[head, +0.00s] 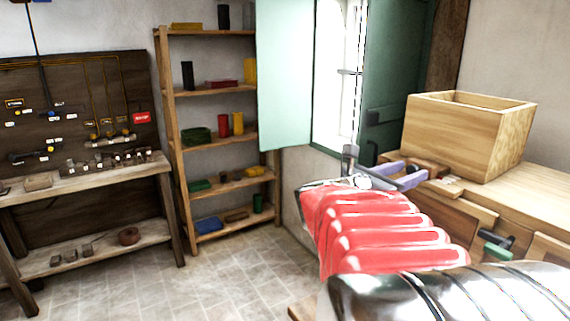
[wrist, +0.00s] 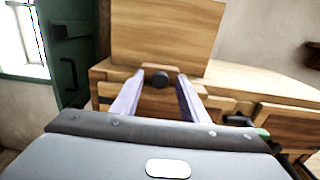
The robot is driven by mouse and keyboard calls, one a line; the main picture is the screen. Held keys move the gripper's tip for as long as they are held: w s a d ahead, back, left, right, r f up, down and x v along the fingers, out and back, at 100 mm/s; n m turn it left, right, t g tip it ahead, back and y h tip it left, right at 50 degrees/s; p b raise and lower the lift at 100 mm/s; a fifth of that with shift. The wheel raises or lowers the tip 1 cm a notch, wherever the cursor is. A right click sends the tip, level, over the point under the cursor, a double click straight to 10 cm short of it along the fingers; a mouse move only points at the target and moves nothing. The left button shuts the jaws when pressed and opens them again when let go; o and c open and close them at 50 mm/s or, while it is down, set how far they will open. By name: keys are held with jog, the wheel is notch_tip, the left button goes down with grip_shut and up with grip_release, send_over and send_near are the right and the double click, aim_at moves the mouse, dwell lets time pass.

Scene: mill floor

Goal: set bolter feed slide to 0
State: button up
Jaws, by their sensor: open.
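A wooden chest, which looks like the bolter (head: 520,205), stands at the right with a large wooden box (head: 462,130) on top. A dark round knob (wrist: 158,80) on a brown wooden piece (wrist: 160,99) sits at the chest's edge below the box; I take it for the feed slide. My gripper (head: 416,172) is open at that edge. In the wrist view its two lilac fingers (wrist: 160,90) point at the knob, one on each side. I cannot tell whether they touch it. No scale marking or setting is readable.
A green-and-black handle (head: 497,246) sticks out of the chest front, right of my arm. A dark green shutter (head: 385,90) stands open behind my gripper. Shelves (head: 212,92) and a workbench (head: 85,182) stand to the left. The tiled floor (head: 150,280) between is clear.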

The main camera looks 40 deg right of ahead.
jog(key=shift+c, duration=0.2)
grip_shut()
